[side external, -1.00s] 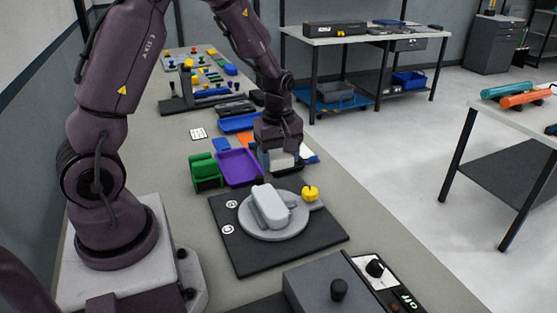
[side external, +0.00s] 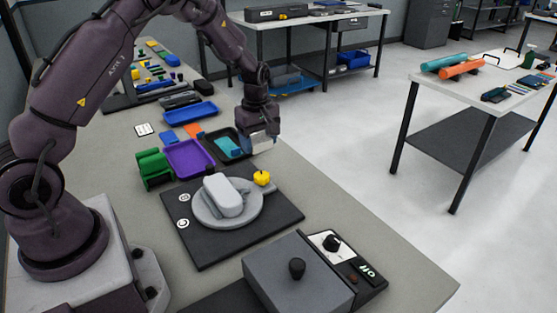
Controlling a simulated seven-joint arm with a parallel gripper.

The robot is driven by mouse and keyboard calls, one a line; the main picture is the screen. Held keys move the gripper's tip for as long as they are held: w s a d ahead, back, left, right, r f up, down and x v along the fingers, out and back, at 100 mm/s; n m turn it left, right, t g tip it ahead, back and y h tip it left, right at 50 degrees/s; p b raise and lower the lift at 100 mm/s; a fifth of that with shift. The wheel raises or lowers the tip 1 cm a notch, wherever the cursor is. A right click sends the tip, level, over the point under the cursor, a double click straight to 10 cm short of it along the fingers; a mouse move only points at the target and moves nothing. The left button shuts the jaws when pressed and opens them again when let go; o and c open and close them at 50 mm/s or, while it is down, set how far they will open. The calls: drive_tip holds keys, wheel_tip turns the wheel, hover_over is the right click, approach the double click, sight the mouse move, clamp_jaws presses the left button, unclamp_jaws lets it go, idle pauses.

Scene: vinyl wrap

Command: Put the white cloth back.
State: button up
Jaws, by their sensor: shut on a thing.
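The white cloth (side external: 263,146) shows as a small pale block under my gripper (side external: 258,139). My gripper is shut on it and points down, near the right edge of the bench. A black tray (side external: 210,134) with a teal item (side external: 228,147) in it lies just left of my gripper. I cannot tell whether the cloth is clear of the tray's right side. My fingers and the cloth's upper part are partly hidden by the gripper body.
A purple tray (side external: 187,159) and a green holder (side external: 154,170) lie left. In front, a dark board (side external: 278,219) carries a grey disc with a pale rounded block (side external: 223,196) and a yellow knob (side external: 262,178). A grey box (side external: 296,276) stands nearest. Blue and orange items lie behind.

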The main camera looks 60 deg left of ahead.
hover_over(281, 165)
drive_tip(key=s, duration=0.1)
drive_tip(key=f, duration=0.6)
drive_tip(key=shift+s+d+f, duration=0.1)
drive_tip(key=shift+d+f, duration=0.15)
drive_tip(key=shift+f, duration=0.15)
drive_tip(key=shift+w+a+f, duration=0.15)
drive_tip(key=shift+w+f, duration=0.35)
drive_tip(key=shift+f, duration=1.6)
drive_tip(key=o, duration=0.9)
drive_tip(key=shift+f, duration=0.1)
